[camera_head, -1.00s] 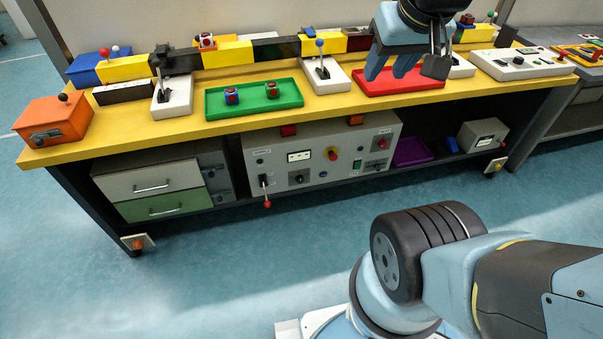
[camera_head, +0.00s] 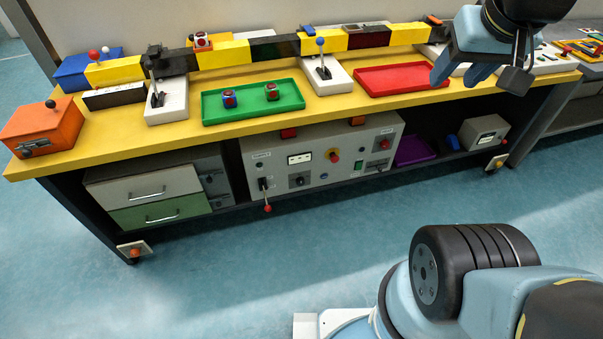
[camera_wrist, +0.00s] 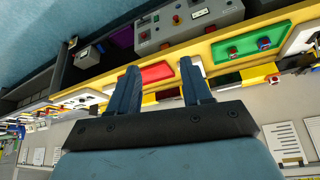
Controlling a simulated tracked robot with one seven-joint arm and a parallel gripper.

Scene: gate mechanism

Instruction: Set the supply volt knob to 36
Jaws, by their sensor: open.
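A grey control panel (camera_head: 275,165) stands on the shelf under the yellow bench, with a display (camera_head: 300,158), a red knob (camera_head: 334,156) and small dark knobs, one at the lower middle (camera_head: 300,180) and one at the right (camera_head: 382,165). Their labels are too small to read, so I cannot tell which is the supply volt knob. The panel also shows in the wrist view (camera_wrist: 180,25). My gripper (camera_head: 480,75) is open and empty above the right part of the bench, well apart from the panel. Its two blue fingers (camera_wrist: 160,75) show spread in the wrist view.
The bench top holds a green tray (camera_head: 207,108) with two small button blocks, a red tray (camera_head: 400,78), levers and an orange box (camera_head: 42,125). Drawers (camera_head: 150,185) stand left of the panel, a purple tray (camera_head: 415,150) right.

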